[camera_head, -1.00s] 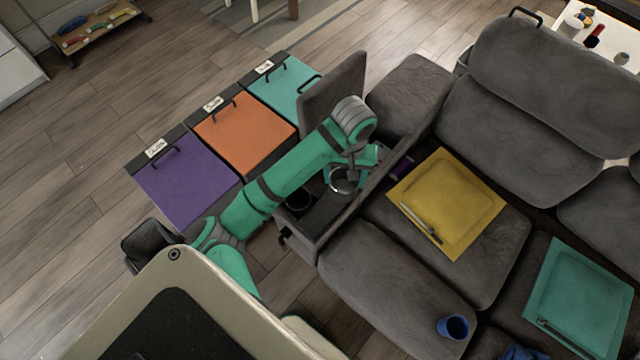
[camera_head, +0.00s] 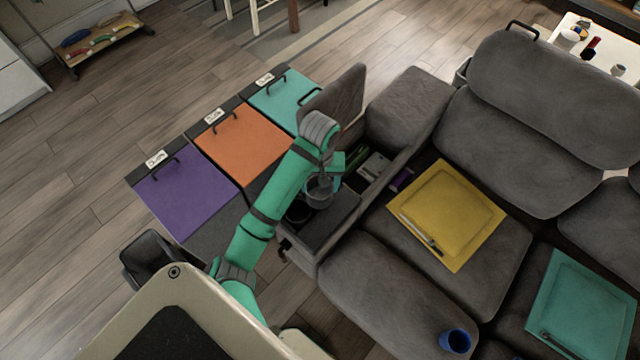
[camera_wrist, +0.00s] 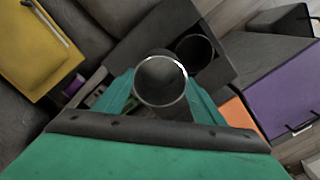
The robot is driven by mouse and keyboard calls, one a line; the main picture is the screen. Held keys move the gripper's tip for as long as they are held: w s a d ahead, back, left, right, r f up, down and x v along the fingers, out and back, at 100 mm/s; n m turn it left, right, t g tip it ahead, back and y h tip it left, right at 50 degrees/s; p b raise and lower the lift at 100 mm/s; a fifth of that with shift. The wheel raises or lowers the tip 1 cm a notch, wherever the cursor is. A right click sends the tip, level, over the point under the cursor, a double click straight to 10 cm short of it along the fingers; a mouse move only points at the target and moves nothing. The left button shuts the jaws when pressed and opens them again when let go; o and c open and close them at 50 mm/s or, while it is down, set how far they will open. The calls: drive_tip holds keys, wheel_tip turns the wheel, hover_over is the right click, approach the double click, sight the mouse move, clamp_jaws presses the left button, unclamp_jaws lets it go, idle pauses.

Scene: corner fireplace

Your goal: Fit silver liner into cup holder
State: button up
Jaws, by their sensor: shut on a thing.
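The silver liner (camera_wrist: 160,82) is a round metal cup with a bright rim, seen from above in the wrist view. My gripper (camera_wrist: 162,98) is shut on it, with a green finger on either side. In the head view, the liner (camera_head: 319,192) hangs below my gripper (camera_head: 322,180) over the sofa's armrest console. A dark round cup holder (camera_wrist: 195,52) shows beside the liner in the wrist view, up and to the right. It shows in the head view (camera_head: 298,212) just left of the liner, partly hidden by my arm. Whether the liner touches the console is unclear.
An open console compartment (camera_head: 372,168) with small items lies behind the gripper, near a raised grey lid (camera_head: 333,98). Purple (camera_head: 186,190), orange (camera_head: 240,143) and teal (camera_head: 287,95) lidded bins stand to the left.

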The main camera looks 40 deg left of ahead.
sight(320, 192)
drive_tip(key=w+f, duration=0.1)
drive_tip(key=a+f, duration=0.1)
drive_tip(key=w+f, duration=0.1)
drive_tip(key=shift+w+a, duration=0.25)
drive_tip(key=shift+w, duration=0.1)
drive_tip(key=shift+w+a+f, duration=0.1)
drive_tip(key=shift+a+f, duration=0.05)
drive_tip(key=shift+f, duration=0.45)
drive_tip(key=shift+w+a+f, duration=0.15)
drive_tip(key=shift+w+a, duration=0.1)
drive_tip(key=shift+w, duration=0.15)
drive_tip(key=shift+w+a+f, duration=0.25)
drive_tip(key=shift+a+f, duration=0.1)
drive_tip(key=shift+f, duration=0.25)
drive_tip(key=shift+f, duration=0.1)
drive_tip(key=shift+f, duration=1.65)
